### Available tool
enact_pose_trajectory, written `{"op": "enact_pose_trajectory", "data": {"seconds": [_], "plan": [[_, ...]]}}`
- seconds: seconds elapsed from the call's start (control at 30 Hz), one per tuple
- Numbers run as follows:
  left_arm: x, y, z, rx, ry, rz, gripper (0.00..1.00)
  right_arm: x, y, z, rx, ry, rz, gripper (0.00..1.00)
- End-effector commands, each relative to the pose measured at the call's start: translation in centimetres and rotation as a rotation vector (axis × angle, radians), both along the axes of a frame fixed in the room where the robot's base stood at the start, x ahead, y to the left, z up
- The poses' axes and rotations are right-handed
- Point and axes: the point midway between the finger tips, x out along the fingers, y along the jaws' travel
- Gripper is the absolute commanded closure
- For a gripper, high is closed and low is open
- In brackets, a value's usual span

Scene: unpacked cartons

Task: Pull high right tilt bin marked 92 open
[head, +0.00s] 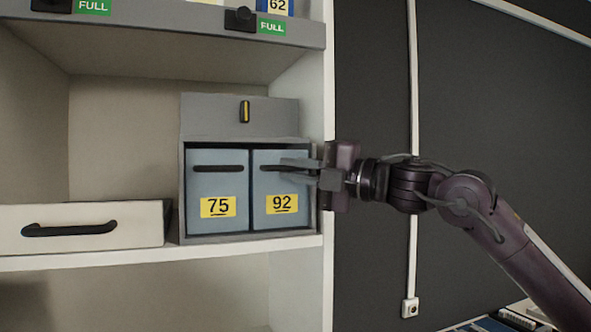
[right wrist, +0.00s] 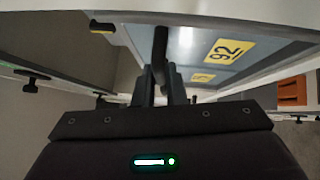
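The bin marked 92 (head: 283,219) is the right one of two blue-grey bins in a grey housing. Its front is flush with its neighbour, and it looks closed. A dark bar handle runs across its upper front. The yellow 92 label also shows in the right wrist view (right wrist: 225,50). My right gripper (head: 285,169) reaches in from the right at handle height. In the right wrist view the dark handle (right wrist: 160,45) lies between its two close-set fingers, which look shut on it. Part of the handle is hidden by the fingers. My left gripper is not in view.
The bin marked 75 (head: 217,223) is beside it on the left. A white drawer (head: 85,240) with a black handle stands further left. A shelf edge (head: 160,24) with green FULL tags runs above. The white side panel (head: 328,90) stands close behind my right gripper.

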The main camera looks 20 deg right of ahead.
Motion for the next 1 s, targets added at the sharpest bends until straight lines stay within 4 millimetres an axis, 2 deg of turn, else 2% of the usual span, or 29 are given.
{"op": "enact_pose_trajectory", "data": {"seconds": [0.37, 0.53, 0.67, 1.0], "plan": [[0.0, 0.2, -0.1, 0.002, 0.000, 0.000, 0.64, 0.0, 0.0, -0.2, -0.001, 0.001, 0.001, 1.00], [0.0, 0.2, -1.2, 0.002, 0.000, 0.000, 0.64, -0.3, 0.0, -0.7, 0.000, -0.026, 0.001, 1.00], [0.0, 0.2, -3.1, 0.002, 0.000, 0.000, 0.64, -0.9, 0.1, -1.3, 0.003, -0.083, 0.002, 1.00], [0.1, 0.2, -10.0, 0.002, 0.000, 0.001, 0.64, -3.5, 0.0, -3.5, 0.012, -0.342, 0.004, 1.00]]}}
